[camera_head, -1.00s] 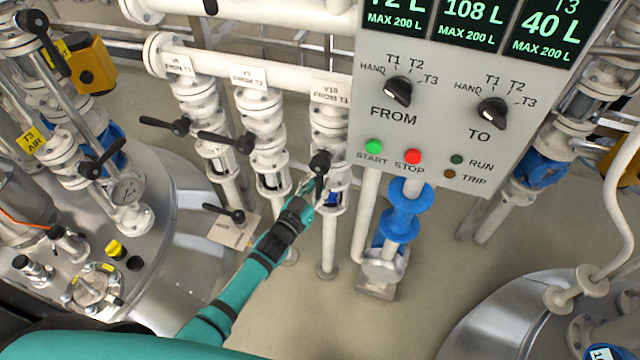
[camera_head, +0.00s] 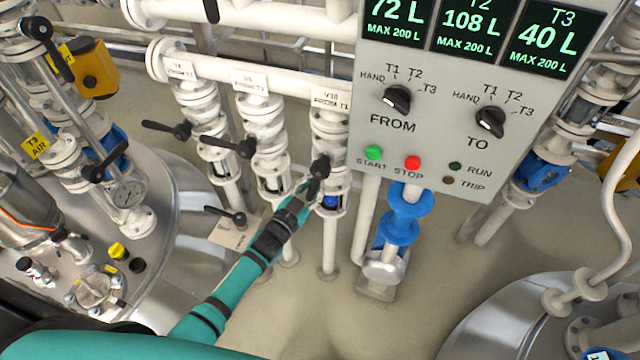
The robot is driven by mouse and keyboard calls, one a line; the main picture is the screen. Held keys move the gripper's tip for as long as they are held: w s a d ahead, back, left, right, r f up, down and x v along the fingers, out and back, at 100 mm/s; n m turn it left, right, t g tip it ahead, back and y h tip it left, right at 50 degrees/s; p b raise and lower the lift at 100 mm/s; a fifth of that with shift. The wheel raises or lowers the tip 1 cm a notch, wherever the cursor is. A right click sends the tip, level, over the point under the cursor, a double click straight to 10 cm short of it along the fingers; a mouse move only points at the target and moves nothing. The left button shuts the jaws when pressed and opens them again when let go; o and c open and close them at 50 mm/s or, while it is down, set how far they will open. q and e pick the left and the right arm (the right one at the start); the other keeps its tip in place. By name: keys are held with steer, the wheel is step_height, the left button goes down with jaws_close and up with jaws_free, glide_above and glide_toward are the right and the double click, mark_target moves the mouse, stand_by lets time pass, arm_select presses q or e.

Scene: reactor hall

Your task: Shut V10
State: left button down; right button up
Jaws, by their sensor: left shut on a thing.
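The V10 valve (camera_head: 329,132) is the rightmost of three white valves below the upper pipe, under a tag reading V10 FROM T1. Its black lever (camera_head: 319,168) sticks out towards me and slants down a little to the left. My left gripper (camera_head: 304,193) comes up from the lower left and is shut on the lever's lower end. The fingers partly hide that end. A sight glass with blue in it (camera_head: 331,202) shows just below the valve, right of the gripper.
Two neighbouring valves have black levers pointing left (camera_head: 170,129) (camera_head: 231,146). The control panel (camera_head: 440,130) hangs close on the right, with a green START and a red STOP button. A blue pump fitting (camera_head: 404,210) stands below it. Open floor lies in front.

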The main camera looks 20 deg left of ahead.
arm_select(q)
steer(key=a+r+m+g+y+p, duration=0.1)
steer(key=a+r+m+y+p, duration=0.2)
steer(key=m, duration=1)
steer(key=shift+a+r+p, duration=1.45)
steer(key=shift+r+p, duration=0.05)
steer(key=shift+r, duration=0.25)
steer(key=shift+s+y, duration=0.1)
steer(key=shift+y, duration=0.3)
steer(key=c, duration=1.7)
jaws_free()
steer(key=o, duration=0.5)
steer(key=shift+s+r, duration=0.25)
steer(key=shift+r, duration=0.05)
steer(key=shift+o, duration=0.3)
steer(key=shift+w, duration=0.1)
